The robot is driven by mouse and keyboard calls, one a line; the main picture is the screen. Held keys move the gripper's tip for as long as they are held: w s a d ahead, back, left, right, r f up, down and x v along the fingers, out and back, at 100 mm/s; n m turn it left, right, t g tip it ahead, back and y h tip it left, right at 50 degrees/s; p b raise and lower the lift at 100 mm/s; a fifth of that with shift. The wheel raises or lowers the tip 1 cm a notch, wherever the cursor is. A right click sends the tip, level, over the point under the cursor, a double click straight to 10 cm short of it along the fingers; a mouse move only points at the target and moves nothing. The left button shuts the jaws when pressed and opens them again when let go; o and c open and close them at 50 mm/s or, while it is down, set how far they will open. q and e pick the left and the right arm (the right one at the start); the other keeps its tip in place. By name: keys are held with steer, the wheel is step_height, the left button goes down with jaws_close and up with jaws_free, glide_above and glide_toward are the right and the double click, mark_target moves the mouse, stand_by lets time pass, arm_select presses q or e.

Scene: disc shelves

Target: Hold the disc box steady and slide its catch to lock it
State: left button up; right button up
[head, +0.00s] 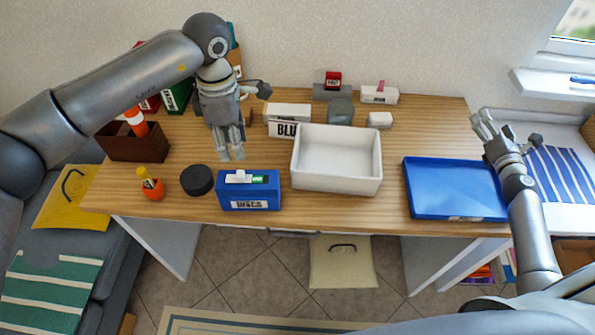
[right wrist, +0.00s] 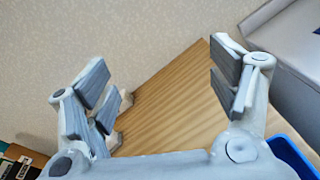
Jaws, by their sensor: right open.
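The blue disc box (head: 248,202) stands near the front edge of the table, left of centre, with a white label on its front. A white catch (head: 238,178) shows on its top, with a green patch beside it. My left gripper (head: 232,157) points down just behind and above the box, apart from it. Its fingertips are close together and nothing shows between them; how far it is open is unclear. My right gripper (head: 484,122) is open and empty, above the table's right end, far from the box. Its spread fingers also show in the right wrist view (right wrist: 165,95).
A white bin (head: 336,184) stands right of the box, and a black round thing (head: 197,180) left of it. An orange pen cup (head: 153,188) is further left. A blue tray (head: 450,188) lies at the right. White boxes stand at the back.

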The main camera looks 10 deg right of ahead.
steer(key=w+a+n+t+y, duration=0.1)
steer(key=w+a+n+y, duration=0.25)
steer(key=a, duration=0.45)
steer(key=w+a+n+y, duration=0.3)
steer(key=a+y, duration=0.1)
steer(key=a, duration=0.3)
steer(key=n+g+y, duration=1.2)
steer(key=n+g, duration=0.2)
steer(key=n, duration=0.5)
glide_toward(256, 183)
steer(key=w+f, duration=0.1)
steer(key=x, duration=0.9)
steer(key=shift+f, duration=0.35)
steer(key=shift+w+a+f, duration=0.2)
steer(key=shift+a+f, duration=0.05)
steer(key=shift+a, duration=0.2)
steer(key=c, duration=1)
